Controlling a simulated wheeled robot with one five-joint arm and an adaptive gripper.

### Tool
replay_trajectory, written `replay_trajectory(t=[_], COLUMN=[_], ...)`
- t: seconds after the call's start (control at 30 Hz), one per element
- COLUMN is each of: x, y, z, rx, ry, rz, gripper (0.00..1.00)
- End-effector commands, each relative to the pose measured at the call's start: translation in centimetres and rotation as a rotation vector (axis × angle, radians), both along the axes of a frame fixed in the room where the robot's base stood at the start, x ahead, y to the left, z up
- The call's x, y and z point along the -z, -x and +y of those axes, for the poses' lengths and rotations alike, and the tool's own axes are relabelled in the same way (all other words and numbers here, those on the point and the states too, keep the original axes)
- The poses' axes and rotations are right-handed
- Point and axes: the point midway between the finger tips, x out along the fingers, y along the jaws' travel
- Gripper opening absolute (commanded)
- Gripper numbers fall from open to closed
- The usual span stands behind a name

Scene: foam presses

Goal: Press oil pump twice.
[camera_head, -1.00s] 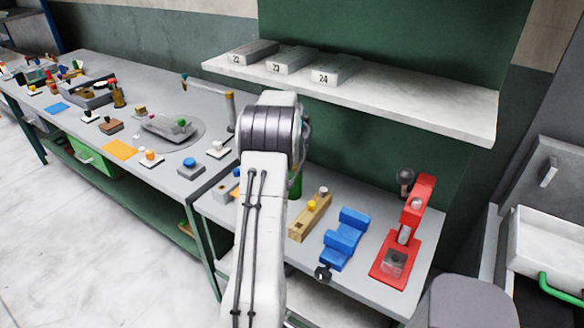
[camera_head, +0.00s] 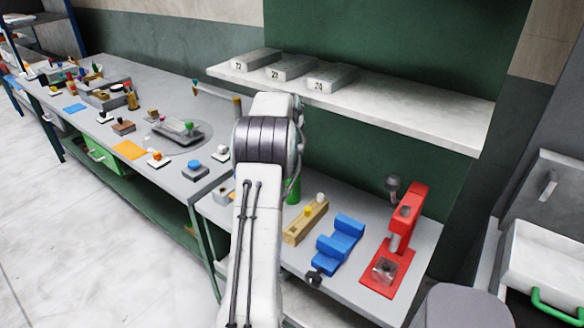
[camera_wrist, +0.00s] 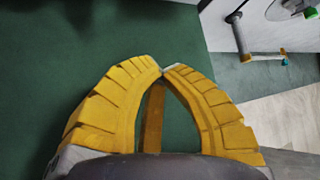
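I cannot tell for sure which thing is the oil pump. A small amber bottle with a dark top (camera_head: 131,97) stands on the long left bench. A green bottle-like thing (camera_head: 293,190) stands on the right bench, partly hidden behind my arm. My gripper is hidden behind my arm in the head view. In the wrist view my gripper (camera_wrist: 162,71) has two yellow ribbed fingers, bowed apart in the middle, with their tips together. Nothing shows held between them. A plain green surface fills most of the view behind them.
The right bench holds a wooden block with knobs (camera_head: 305,222), a blue vise-like block (camera_head: 340,245) and a red press (camera_head: 402,232). A white shelf (camera_head: 420,118) with numbered grey blocks overhangs it. The left bench carries several button boxes and an orange mat (camera_head: 129,149).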

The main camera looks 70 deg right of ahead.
Motion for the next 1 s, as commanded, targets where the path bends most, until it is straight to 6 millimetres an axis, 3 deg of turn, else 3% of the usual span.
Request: replay_trajectory(t=[0.57,1.0], x=[1.3,6.0], y=[0.0,0.0], z=[0.0,0.0], rx=[0.000,0.000], ry=[-0.001,-0.003], rz=[0.000,0.001], gripper=[0.00,0.00])
